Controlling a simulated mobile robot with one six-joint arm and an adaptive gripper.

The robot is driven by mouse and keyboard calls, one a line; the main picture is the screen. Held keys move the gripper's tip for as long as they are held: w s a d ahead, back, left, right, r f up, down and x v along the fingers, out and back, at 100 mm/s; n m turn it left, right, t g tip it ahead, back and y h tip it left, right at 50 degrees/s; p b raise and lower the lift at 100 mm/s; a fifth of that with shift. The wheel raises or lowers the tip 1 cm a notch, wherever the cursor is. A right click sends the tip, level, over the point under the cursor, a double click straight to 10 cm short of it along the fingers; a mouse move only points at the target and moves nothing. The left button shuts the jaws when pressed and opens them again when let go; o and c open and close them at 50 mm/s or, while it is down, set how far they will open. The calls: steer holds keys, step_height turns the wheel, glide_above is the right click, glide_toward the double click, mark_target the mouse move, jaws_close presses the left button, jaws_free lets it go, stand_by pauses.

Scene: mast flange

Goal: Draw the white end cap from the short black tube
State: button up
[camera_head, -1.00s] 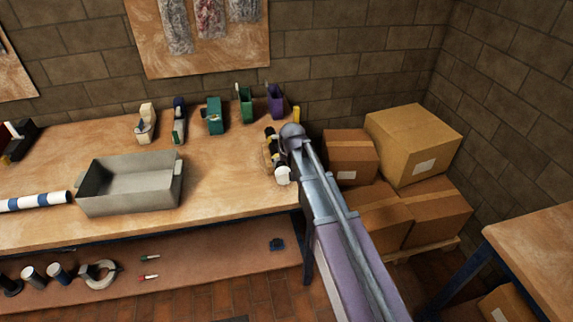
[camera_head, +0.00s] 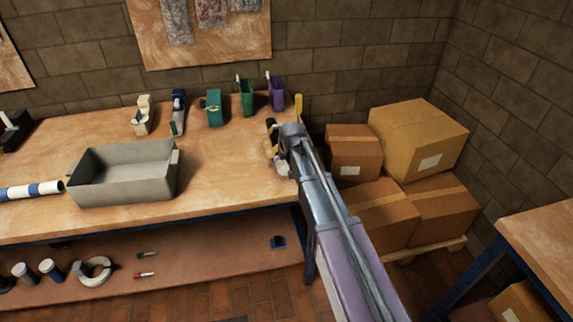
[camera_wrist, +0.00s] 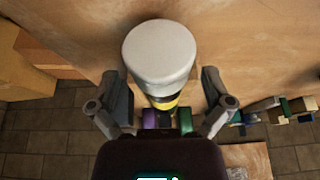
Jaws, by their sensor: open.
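The white end cap (camera_wrist: 160,48) is large in the wrist view, with its round face toward the camera. A narrow dark and yellow stretch (camera_wrist: 166,101) shows just below it, which seems to be part of the short black tube; most of the tube is hidden. My gripper (camera_wrist: 162,88) is open, with one finger to each side of the cap and tube and visible gaps between. In the head view my gripper (camera_head: 276,146) is over the bench's right end, and my arm hides most of the cap and tube.
The wooden bench (camera_head: 225,180) holds a grey bin (camera_head: 125,188), a blue-and-white striped tube (camera_head: 32,190) and a row of small holders, including a purple one (camera_head: 277,98), at the back. Cardboard boxes (camera_head: 418,135) are stacked right of the bench. Bare bench top lies between bin and gripper.

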mark_target(285, 167)
steer(key=shift+b+x, duration=1.2)
steer(key=shift+x, duration=0.45)
steer(key=shift+s, duration=0.1)
steer(key=c, duration=0.9)
